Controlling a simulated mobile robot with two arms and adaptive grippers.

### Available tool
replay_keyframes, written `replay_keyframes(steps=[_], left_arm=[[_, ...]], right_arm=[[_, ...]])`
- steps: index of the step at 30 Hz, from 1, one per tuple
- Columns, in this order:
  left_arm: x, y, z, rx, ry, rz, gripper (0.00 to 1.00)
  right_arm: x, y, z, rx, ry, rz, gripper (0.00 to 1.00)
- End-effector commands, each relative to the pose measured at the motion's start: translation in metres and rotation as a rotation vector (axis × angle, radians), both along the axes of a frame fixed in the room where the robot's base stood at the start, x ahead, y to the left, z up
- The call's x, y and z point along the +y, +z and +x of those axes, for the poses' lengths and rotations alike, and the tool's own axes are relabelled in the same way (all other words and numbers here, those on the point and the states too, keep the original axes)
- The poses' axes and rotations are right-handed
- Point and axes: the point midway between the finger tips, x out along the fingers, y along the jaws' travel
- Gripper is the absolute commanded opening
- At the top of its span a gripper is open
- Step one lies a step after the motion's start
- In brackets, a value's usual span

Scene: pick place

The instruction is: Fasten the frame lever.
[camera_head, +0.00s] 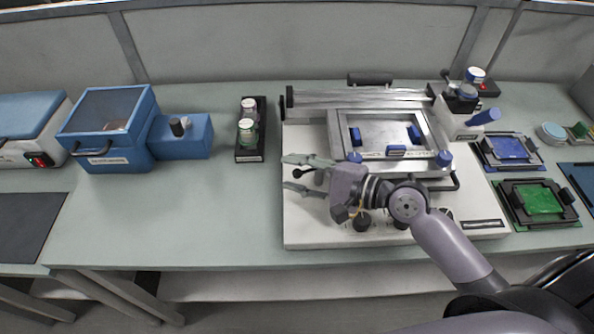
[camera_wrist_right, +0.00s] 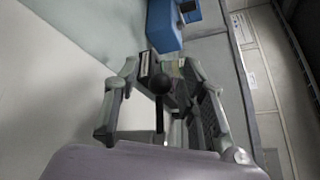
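The screen-printing machine (camera_head: 300,222) stands on the bench with its metal frame (camera_head: 376,126) lying over the bed. My left gripper is not in view.
A black tray with two jars (camera_head: 247,133) stands left of the machine. A blue box-shaped device (camera_head: 113,130) is further left. Holders with a blue board (camera_head: 508,149) and a green board (camera_head: 538,199) lie at the right. The bench between the blue device and the machine is mostly clear.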

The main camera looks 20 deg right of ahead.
Motion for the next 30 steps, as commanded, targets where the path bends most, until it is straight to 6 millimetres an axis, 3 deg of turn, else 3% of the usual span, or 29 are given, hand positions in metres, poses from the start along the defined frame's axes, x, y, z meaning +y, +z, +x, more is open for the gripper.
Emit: replay_keyframes(steps=[18, 26, 30], left_arm=[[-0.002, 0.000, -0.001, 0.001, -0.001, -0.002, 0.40], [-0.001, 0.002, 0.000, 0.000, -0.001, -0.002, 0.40], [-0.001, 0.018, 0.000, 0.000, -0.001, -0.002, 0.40]], right_arm=[[0.000, 0.000, 0.000, 0.000, 0.000, 0.000, 0.00], [0.000, 0.001, 0.000, 0.001, -0.002, 0.000, 0.00], [-0.001, 0.005, 0.002, 0.003, -0.035, 0.003, 0.00]])
